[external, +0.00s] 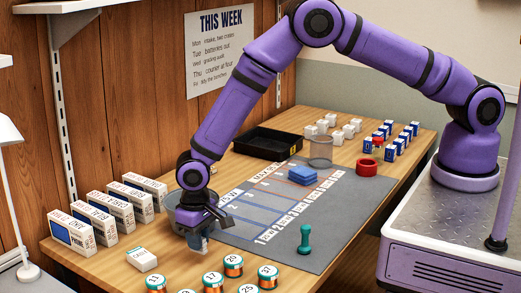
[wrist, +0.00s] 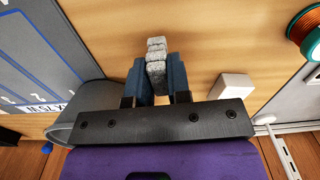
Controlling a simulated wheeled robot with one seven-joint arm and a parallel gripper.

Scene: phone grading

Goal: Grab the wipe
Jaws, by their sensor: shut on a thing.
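The wipe (wrist: 156,50) is a grey, speckled, folded piece in the wrist view. It sits between the two dark blue fingers of my gripper (wrist: 156,70), which is shut on it; the wipe's end sticks out past the fingertips. In the external view my gripper (external: 199,243) points down low over the near left part of the table, by the grey mat's left edge. The wipe cannot be made out clearly there. I cannot tell whether it still touches the table.
A grey see-through tub (wrist: 85,105) is close beside my gripper. A small white box (external: 142,258) and several copper reels (external: 213,283) lie nearby. Upright cartons (external: 72,232) line the left. A green pawn-shaped piece (external: 304,240) and blue slabs (external: 302,175) are on the mat (external: 345,215).

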